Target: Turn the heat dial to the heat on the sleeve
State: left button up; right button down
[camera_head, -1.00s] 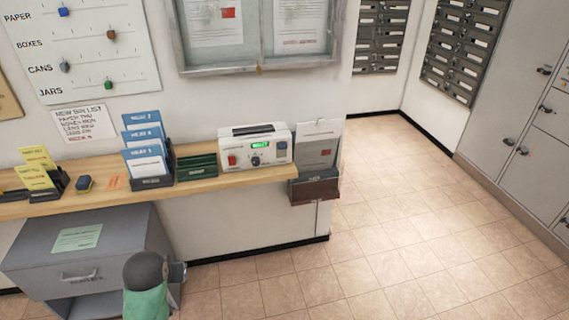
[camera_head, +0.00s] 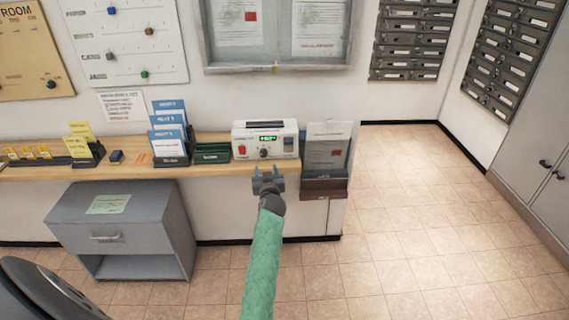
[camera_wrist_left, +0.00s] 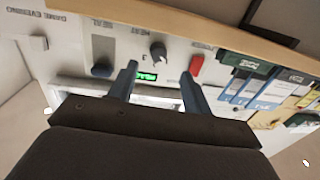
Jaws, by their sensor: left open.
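The white machine (camera_head: 284,128) stands on the shelf, with a green lit display (camera_head: 268,138) and a red switch (camera_head: 242,151). Its dark round heat dial (camera_head: 264,153) is on the front, below the display; its pointer is too small to read. In the left wrist view the dial (camera_wrist_left: 158,51), display (camera_wrist_left: 147,77) and red switch (camera_wrist_left: 196,66) show tilted and inverted. My left gripper (camera_head: 268,176) is open and empty, in front of and below the dial, apart from it. A clear sleeve with a printed sheet (camera_head: 327,150) stands right of the machine; its text is unreadable.
Green trays (camera_head: 212,154) and blue leaflets (camera_head: 168,120) stand left of the machine on the wooden shelf (camera_head: 120,171). A brown box (camera_head: 325,188) hangs at the shelf's right end. A grey cabinet (camera_head: 140,228) stands below left. The tiled floor at right is clear.

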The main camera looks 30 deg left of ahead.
aim_at(264, 156)
pick_arm(q)
jog(key=shift+n, duration=0.3)
jog(key=p+x, duration=0.1)
jog(key=x, duration=0.2)
jog(key=p+x, duration=0.1)
jog(key=x, duration=0.2)
jog(key=shift+w+a+r, duration=0.1)
jog(key=shift+w+r, duration=0.05)
jog(key=shift+r, duration=0.1)
jog(key=shift+w+a+p, duration=0.3)
jog(key=shift+w+p, duration=0.05)
jog(key=shift+w, duration=0.15)
jog(key=shift+w+a+f, duration=0.1)
jog(key=shift+w+a, duration=0.05)
pick_arm(e)
notch_tip(264, 156, down, 6)
jog(key=s+d, duration=0.1)
jog(key=shift+s+d+r+t, duration=0.15)
jog(key=shift+s+d+t, duration=0.1)
jog(key=shift+d+t, duration=0.15)
pick_arm(q)
jog(key=c, duration=1)
pick_arm(e)
jog(key=shift+w, duration=0.1)
